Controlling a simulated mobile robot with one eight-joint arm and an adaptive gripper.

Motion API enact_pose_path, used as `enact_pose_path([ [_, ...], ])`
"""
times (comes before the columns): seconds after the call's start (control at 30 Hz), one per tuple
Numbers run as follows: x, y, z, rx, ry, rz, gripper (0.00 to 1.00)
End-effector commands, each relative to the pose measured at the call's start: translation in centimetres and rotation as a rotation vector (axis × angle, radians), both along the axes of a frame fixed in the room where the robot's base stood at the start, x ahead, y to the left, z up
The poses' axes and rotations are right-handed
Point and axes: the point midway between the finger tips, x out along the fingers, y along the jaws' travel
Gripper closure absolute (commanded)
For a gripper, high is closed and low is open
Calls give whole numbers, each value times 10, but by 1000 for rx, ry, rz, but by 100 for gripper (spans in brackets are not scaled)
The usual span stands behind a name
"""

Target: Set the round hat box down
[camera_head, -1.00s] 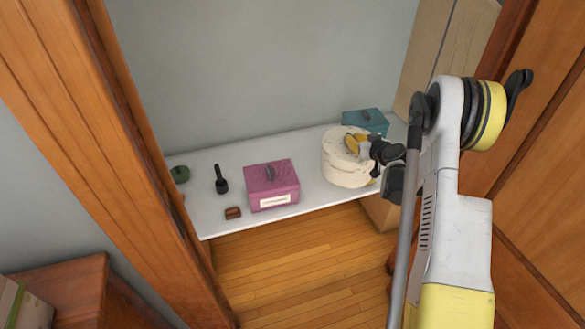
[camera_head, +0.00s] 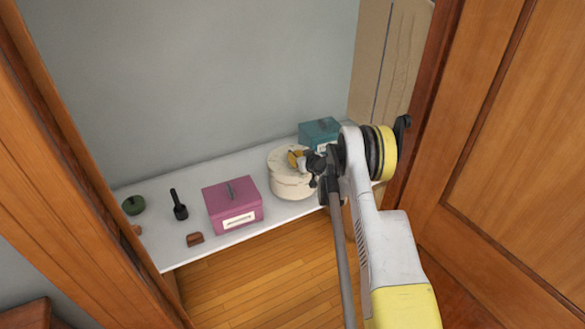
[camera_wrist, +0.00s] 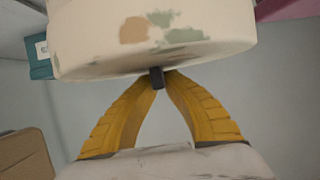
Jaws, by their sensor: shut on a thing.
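The round hat box (camera_head: 291,187) is cream with faint patches and appears upright at the right part of the white shelf, between a pink box and a teal box. My gripper (camera_head: 299,161) is above its lid, with yellow fingers shut on the small dark knob. In the wrist view, the fingers (camera_wrist: 160,82) close on that knob, and the hat box (camera_wrist: 150,40) fills the top, showing brown and green patches. I cannot tell whether its base touches the shelf.
The pink box (camera_head: 233,207) is left of the hat box; the teal box (camera_head: 319,132) is behind it. A black brush-like thing (camera_head: 180,206), a green pot (camera_head: 133,205) and a brown block (camera_head: 195,239) are farther left. Wooden frames (camera_head: 435,95) flank the opening. Cardboard (camera_head: 390,55) leans behind.

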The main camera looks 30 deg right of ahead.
Motion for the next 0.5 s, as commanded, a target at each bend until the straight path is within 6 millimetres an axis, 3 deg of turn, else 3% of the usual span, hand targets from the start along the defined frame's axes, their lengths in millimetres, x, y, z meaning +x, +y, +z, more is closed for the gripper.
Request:
enact_pose_path([
  [0.17, 5, 2, -9, 0, -1, 0, 100],
  [0.4, 5, 2, -43, 0, -1, 0, 100],
  [0.5, 5, 2, -43, 0, -1, 0, 100],
])
